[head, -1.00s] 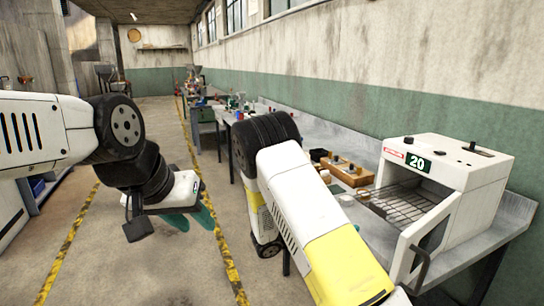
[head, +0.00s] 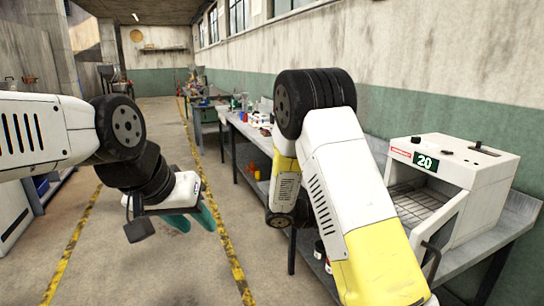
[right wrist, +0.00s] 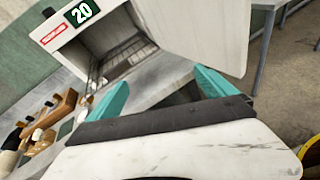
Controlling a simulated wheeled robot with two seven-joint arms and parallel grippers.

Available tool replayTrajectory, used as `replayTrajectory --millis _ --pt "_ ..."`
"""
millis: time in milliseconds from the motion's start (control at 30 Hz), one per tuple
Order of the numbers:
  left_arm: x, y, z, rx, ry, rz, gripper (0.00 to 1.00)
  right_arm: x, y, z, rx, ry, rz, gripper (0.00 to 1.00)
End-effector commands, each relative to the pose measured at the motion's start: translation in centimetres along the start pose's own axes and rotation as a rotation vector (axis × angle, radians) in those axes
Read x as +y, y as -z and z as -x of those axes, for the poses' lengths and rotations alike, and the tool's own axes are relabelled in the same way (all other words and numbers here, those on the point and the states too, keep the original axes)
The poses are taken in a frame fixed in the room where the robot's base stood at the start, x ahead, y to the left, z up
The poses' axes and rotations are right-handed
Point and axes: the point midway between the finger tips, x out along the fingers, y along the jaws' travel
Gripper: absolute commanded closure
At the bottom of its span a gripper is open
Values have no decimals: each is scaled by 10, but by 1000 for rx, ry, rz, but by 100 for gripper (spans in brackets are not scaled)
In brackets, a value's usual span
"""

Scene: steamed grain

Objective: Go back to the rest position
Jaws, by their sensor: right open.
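My left gripper (head: 198,220) hangs over the open floor in the head view, its two teal fingers pointing down and apart, with nothing between them. My right arm reaches over the bench in the head view and hides the right gripper there. In the right wrist view my right gripper (right wrist: 161,78) is open and empty, its teal fingers wide apart. It faces the white oven marked 20 (head: 458,168), which also shows in the right wrist view (right wrist: 70,45). The oven's front is open and a wire rack shows inside.
The grey bench (head: 484,250) runs along the right wall and carries the oven. Wooden blocks (right wrist: 45,120) lie on it beside the oven. Small bottles and containers stand farther back. The floor between the yellow-black lines (head: 160,265) is clear.

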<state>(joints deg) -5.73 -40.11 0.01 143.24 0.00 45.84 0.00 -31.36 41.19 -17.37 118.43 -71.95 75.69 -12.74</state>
Motion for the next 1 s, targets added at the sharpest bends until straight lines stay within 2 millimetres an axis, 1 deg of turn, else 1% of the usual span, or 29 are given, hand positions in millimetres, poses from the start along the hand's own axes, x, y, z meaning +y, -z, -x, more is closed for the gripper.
replayTrajectory --millis 33,167,300,367,500,567,700,900,1000 --pt "0 0 0 0 0 0 64 -8 -8 -1 44 40 -46 5" --pt "0 0 0 0 0 0 64 -36 -25 1 180 167 -183 5" --pt "0 0 0 0 0 0 64 -72 -44 15 371 329 -382 5" --pt "0 0 0 0 0 0 64 -86 -51 23 452 394 -471 5" --pt "0 0 0 0 0 0 64 -112 -67 50 641 532 -679 5" --pt "0 0 0 0 0 0 64 -121 -75 63 720 584 -769 5" --pt "0 0 0 0 0 0 64 -137 -95 95 903 695 -982 5" --pt "0 0 0 0 0 0 64 -153 -126 140 1150 813 -1271 5" --pt "0 0 0 0 0 0 64 -157 -139 157 1244 851 -1380 5"
